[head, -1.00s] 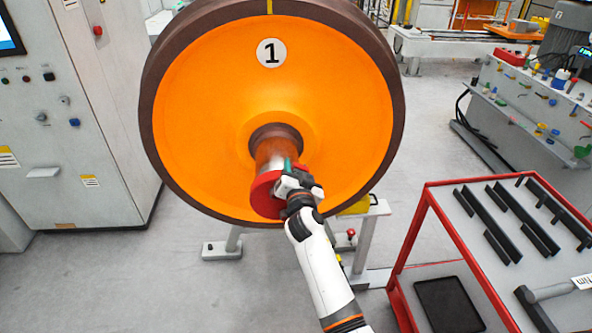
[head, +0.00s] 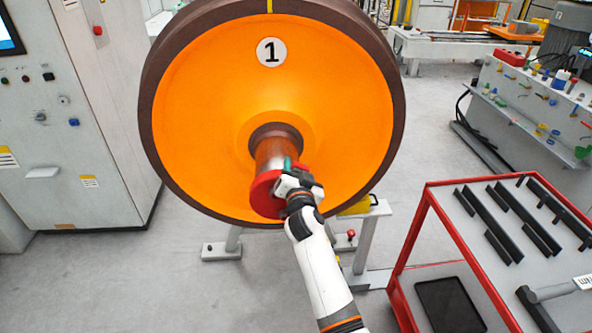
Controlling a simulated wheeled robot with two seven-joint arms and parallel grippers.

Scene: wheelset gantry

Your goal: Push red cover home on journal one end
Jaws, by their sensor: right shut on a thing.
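The large orange wheel (head: 200,110) with a dark rim and a "1" label faces me. Its journal (head: 272,153) sticks out from the hub toward me. The red cover (head: 264,196) sits at the journal's outer end, around it. How far it is seated cannot be told. My right gripper (head: 287,180) is at the cover's upper right side, shut on it, and hides part of it. A small green part shows by the fingers. My left gripper is not in view.
A red-framed cart (head: 420,225) with black bars and a black tray (head: 448,305) stands at the lower right. A grey control cabinet (head: 65,130) is on the left. A tool panel (head: 530,110) is at the right. The floor (head: 130,285) at lower left is clear.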

